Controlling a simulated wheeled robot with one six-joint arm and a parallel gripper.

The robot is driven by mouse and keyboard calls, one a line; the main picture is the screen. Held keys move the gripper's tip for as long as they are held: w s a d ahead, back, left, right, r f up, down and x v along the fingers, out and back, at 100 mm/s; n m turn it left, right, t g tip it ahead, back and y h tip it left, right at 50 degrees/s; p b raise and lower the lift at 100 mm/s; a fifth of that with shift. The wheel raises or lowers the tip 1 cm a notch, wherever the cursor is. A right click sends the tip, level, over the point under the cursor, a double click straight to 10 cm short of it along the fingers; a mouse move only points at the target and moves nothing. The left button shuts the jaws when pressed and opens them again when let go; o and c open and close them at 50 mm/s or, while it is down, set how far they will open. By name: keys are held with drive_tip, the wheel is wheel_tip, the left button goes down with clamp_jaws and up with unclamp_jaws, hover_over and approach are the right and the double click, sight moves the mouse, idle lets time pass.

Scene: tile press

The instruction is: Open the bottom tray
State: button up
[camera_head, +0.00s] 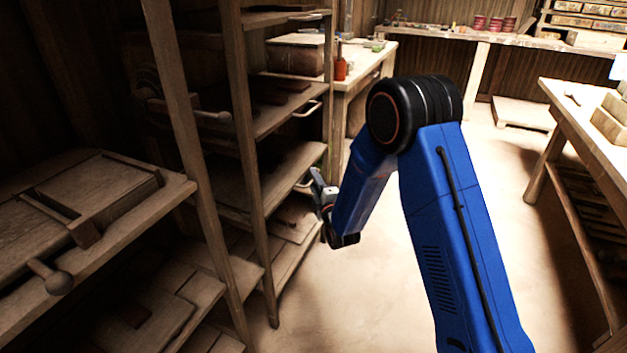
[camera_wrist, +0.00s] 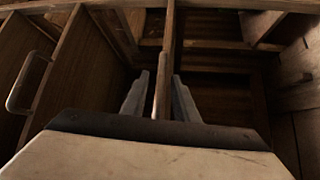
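The wooden rack on the left holds trays with pale bar handles. The lower tray with a handle (camera_head: 290,170) sits below another tray (camera_head: 285,115), and both look pushed in. The lower handle (camera_head: 304,184) is partly hidden near my gripper (camera_head: 320,186), which is just in front of it. In the wrist view my gripper's two fingers (camera_wrist: 160,98) stand apart, with a thin upright bar or board edge (camera_wrist: 161,85) between them. I cannot tell whether they touch it. Another tray handle (camera_wrist: 26,84) shows at the left of the wrist view.
Rack posts (camera_head: 250,150) stand left of the trays. A press-like wooden bench (camera_head: 100,200) is at the near left. A workbench (camera_head: 590,130) stands at the right and another table (camera_head: 360,75) behind. The floor (camera_head: 350,290) between is clear.

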drive_tip(key=shift+w, duration=0.1)
drive_tip(key=shift+c, duration=0.7)
clamp_jaws()
idle(0.8)
